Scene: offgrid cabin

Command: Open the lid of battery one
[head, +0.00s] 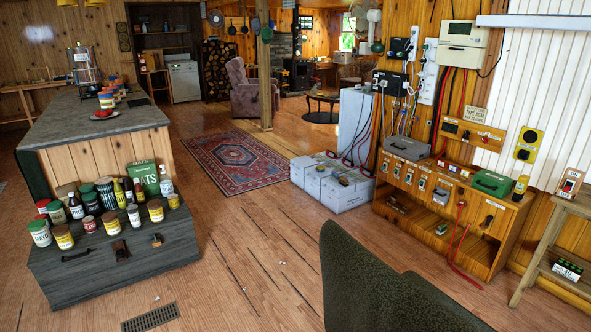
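A row of pale grey battery-like boxes (345,197) stands on the floor right of the rug, against the left end of a wooden cabinet. Their tops look closed, and small dark and brownish items lie on top. Cables run down to them from the wall. I cannot read any label that tells which one is battery one. A taller pale grey box (355,122) stands behind them. Neither of my grippers is in view.
The wooden cabinet (450,212) with switches and a green case (491,183) stands right of the boxes. A dark green chair (375,285) blocks the near foreground. A counter with jars (115,245) is at left. Wooden floor (235,245) between is open.

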